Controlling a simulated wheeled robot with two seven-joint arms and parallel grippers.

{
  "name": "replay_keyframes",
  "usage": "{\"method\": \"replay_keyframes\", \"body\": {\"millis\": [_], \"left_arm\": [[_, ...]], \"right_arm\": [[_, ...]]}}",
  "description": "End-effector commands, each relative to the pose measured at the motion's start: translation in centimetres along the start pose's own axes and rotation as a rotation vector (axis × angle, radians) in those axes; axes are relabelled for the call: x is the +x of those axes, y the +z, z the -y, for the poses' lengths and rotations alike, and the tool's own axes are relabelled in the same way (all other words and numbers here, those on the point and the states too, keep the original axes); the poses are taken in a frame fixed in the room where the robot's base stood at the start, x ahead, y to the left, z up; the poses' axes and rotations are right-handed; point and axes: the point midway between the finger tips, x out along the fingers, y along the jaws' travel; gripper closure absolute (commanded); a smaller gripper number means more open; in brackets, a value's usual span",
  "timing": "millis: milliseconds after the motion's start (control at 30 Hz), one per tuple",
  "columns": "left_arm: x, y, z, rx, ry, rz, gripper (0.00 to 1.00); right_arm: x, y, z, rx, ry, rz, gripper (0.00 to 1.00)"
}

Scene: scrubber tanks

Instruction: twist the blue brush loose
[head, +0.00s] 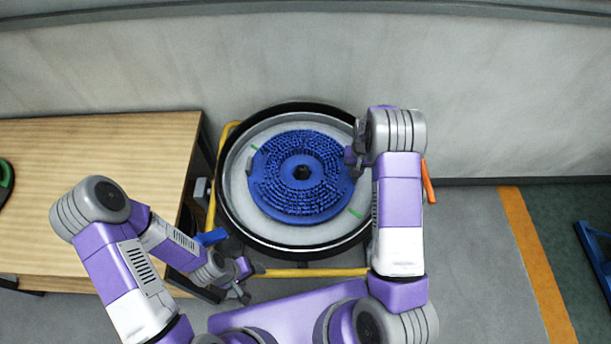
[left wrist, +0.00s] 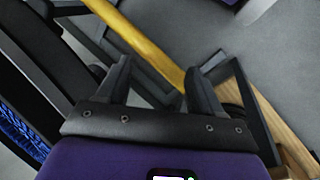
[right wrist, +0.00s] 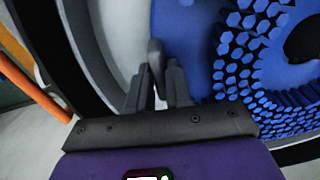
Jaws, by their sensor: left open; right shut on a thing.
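The round blue brush (head: 280,190) lies bristles up in the middle of the white-grey disc inside a dark round rim; it also fills the right of the right wrist view (right wrist: 255,85). A small grey tab (right wrist: 156,58) stands at the brush's edge, and a similar tab (head: 250,162) shows at its left side. My right gripper (right wrist: 157,82) is shut on the near grey tab, at the brush's right edge. In the head view my right forearm partly hides that spot. My left gripper (head: 246,284) is open and empty, low at the front left, apart from the brush.
A yellow frame bar (head: 310,272) runs around the tank; it passes behind my left fingers in the left wrist view (left wrist: 140,42). A wooden table (head: 80,190) stands left. A blue handle (head: 212,237) and an orange handle (head: 428,182) flank the tank. A wall (head: 280,60) is behind.

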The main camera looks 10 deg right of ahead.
Motion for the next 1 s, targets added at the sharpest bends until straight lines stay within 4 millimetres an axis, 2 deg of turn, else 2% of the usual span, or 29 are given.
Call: {"method": "replay_keyframes", "body": {"millis": [67, 100, 267, 567, 667, 1000], "left_arm": [[0.3, 0.0, 0.1, 0.000, 0.000, 0.000, 0.34], [0.2, 0.0, 0.1, 0.000, 0.000, 0.000, 0.34], [0.2, 0.0, 0.1, 0.000, 0.000, 0.000, 0.34], [0.1, 0.0, 0.1, 0.000, 0.000, 0.000, 0.34], [0.1, 0.0, 0.0, 0.000, 0.000, 0.000, 0.34], [-0.1, 0.0, -0.1, 0.000, 0.000, 0.000, 0.34]], "right_arm": [[0.1, -0.4, 0.0, -0.015, -0.001, -0.004, 1.00], [0.1, -0.3, 0.0, -0.014, -0.001, -0.003, 0.75], [0.0, -0.3, 0.0, -0.014, 0.000, -0.001, 0.51], [0.0, -0.1, -0.1, -0.016, 0.004, 0.005, 0.51], [-1.0, -0.2, 0.0, -0.016, 0.003, 0.002, 0.51], [-6.5, -0.3, 0.0, -0.014, 0.000, -0.002, 0.51]]}}
